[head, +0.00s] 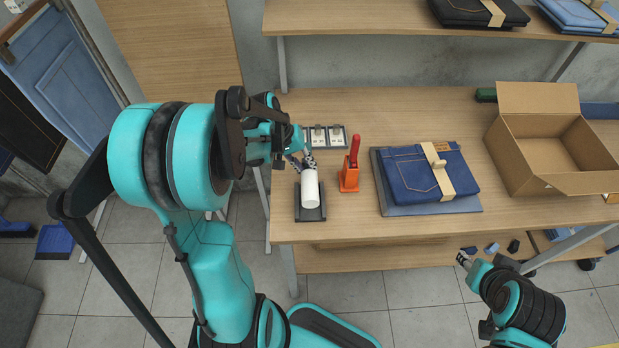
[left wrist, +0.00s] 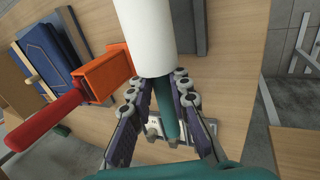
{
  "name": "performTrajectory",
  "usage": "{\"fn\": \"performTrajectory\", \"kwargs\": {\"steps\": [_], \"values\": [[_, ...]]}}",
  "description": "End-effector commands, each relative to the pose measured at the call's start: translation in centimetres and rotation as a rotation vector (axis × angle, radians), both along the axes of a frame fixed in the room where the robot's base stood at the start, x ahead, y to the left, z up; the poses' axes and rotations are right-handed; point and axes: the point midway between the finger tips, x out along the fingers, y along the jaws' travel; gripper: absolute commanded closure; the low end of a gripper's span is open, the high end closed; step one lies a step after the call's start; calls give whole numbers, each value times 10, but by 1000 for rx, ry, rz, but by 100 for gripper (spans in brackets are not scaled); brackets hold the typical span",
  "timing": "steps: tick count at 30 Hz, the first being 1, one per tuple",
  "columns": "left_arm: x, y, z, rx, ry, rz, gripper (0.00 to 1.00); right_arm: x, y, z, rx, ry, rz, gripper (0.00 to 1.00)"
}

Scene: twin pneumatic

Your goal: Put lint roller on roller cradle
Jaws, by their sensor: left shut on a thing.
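The lint roller has a white cylinder (head: 310,189) and a teal handle, which shows in the left wrist view (left wrist: 165,108). My left gripper (head: 301,160) is shut on the handle end. The white cylinder points toward the table's front edge and lies over the dark grey roller cradle (head: 311,214). The roller hides much of the cradle, and I cannot tell if it touches it. A dark part of the cradle also shows beside the cylinder in the left wrist view (left wrist: 200,28). My right gripper (head: 464,259) is in front of the table, away from the roller; its jaws are too small to read.
An orange holder (head: 349,178) with a red-handled tool stands just right of the cradle. A grey tray of clips (head: 325,137) lies behind. Folded jeans (head: 427,172) and an open cardboard box (head: 541,151) are further right. A shelf (head: 380,18) spans the back.

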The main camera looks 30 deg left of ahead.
Motion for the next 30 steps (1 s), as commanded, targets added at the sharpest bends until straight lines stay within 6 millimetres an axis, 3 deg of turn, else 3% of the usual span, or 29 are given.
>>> {"fn": "performTrajectory", "kwargs": {"steps": [12,23,24,25,30], "values": [[0,0,-50,0,0,-1,100,0,0,-20,0,0,0,60],[0,0,-53,0,0,-1,100,0,0,-22,0,0,0,60],[0,0,-54,0,0,-1,79,0,0,-22,0,0,0,60],[0,0,-53,0,0,-1,73,0,0,-21,0,0,0,60],[0,0,-53,0,0,-1,73,0,0,-21,0,0,0,60]]}}
